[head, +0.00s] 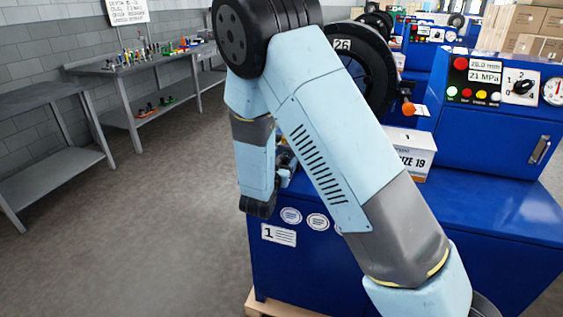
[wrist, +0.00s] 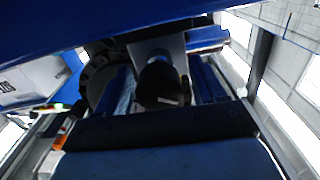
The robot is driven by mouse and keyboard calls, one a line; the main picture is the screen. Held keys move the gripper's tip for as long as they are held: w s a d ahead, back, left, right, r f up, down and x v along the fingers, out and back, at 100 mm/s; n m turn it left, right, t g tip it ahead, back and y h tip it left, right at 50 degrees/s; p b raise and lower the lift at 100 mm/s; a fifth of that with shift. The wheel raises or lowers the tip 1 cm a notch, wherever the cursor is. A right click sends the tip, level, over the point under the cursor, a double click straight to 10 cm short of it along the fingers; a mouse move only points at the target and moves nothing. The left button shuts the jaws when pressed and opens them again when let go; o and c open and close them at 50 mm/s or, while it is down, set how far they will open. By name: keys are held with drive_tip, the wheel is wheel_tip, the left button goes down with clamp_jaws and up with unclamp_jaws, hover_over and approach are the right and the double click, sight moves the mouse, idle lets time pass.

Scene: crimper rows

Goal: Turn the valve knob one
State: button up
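In the wrist view, a dark rounded knob (wrist: 160,84) sits in front of a grey metal plate (wrist: 158,50). My gripper (wrist: 165,88) has its two fingers apart, one to the left and one to the right of the knob. Gaps seem to show on both sides, but the view is dark and I cannot tell whether a finger touches it. In the head view my arm hides the gripper and this knob. They are near the front of the blue machine (head: 272,275) with a "1" label (head: 279,234).
A blue control box with a black dial (head: 522,87), coloured buttons and a gauge stands on the machine at right. A "SIZE 19" box (head: 412,155) and a black reel (head: 365,68) are beside my arm. Grey benches (head: 45,150) line the left wall; the floor between is clear.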

drive_tip(key=c, duration=1)
drive_tip(key=shift+m, duration=1.1)
drive_tip(key=o, duration=1)
drive_tip(key=shift+o, duration=0.2)
drive_tip(key=v, duration=1.4)
drive_tip(key=shift+w, duration=0.15)
